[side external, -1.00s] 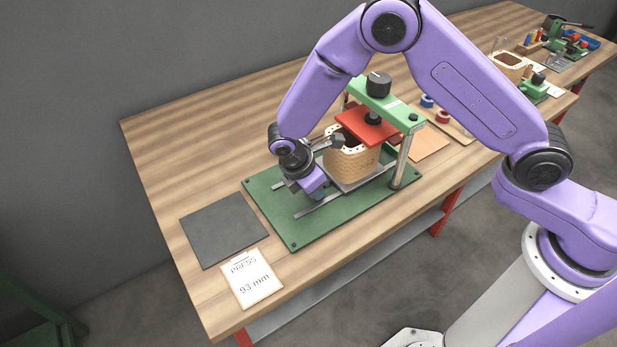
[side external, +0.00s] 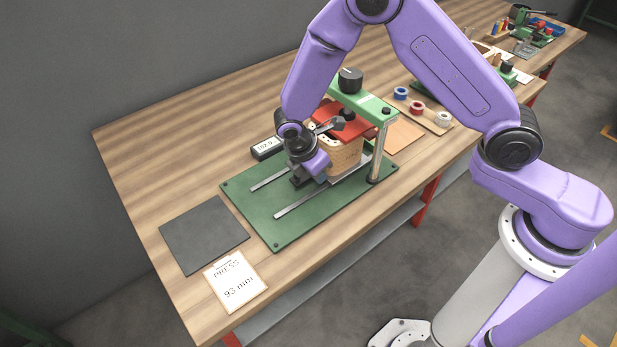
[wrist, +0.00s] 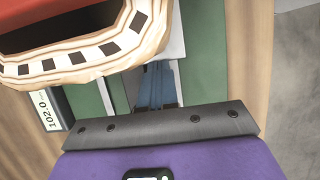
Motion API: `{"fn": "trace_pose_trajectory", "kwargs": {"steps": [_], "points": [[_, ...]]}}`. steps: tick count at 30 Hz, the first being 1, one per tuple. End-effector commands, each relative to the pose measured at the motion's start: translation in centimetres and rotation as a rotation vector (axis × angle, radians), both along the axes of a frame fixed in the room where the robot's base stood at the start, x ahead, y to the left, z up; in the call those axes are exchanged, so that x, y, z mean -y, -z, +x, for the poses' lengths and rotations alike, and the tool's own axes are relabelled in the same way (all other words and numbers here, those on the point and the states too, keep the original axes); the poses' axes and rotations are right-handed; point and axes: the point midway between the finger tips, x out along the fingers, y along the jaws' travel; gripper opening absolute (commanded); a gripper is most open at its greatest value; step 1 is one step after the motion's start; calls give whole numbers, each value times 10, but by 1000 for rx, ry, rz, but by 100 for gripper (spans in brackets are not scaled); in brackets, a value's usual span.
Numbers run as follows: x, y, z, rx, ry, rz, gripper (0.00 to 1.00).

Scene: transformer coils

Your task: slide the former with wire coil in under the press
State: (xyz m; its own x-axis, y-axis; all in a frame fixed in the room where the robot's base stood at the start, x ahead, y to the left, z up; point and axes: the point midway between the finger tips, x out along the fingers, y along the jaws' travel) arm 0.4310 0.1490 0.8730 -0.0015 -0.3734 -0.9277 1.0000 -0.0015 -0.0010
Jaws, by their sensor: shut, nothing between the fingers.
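The former with the wire coil (side external: 341,158) is a tan, wound block standing upright between the rails on the green press base (side external: 262,225). The red press plate (side external: 330,112) hangs over much of it, below the green crossbeam (side external: 368,103) and black knob. In the wrist view the former's pale slotted flange (wrist: 105,55) is at upper left, with the red plate (wrist: 45,14) over part of its opening. My gripper (wrist: 156,88) is shut and empty, its blue fingers close beside the former on the side away from the press. Any contact is hard to tell.
A small display (side external: 267,147) reads about 102.0 behind the base. A card (side external: 236,281) saying "PRESS 93 mm" and a dark mat (side external: 203,234) lie at the front left. Press posts, including the silver one (side external: 382,150), limit room. The table's left side is clear.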

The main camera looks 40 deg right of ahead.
Motion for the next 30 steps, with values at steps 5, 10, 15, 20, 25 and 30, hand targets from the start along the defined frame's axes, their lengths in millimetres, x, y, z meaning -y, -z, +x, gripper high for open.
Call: {"fn": "trace_pose_trajectory", "kwargs": {"steps": [5, 10, 15, 20, 25, 30], "points": [[2, 0, 0, 1, -1, 2, 0], [1, 0, 0, 1, -1, 2, 0], [-12, 1, 0, 2, -4, 2, 0], [-41, 1, -1, 1, -5, 3, 0], [-54, -36, 1, 6, -2, 6, 0], [-65, -65, 1, 5, -2, 5, 0]]}}
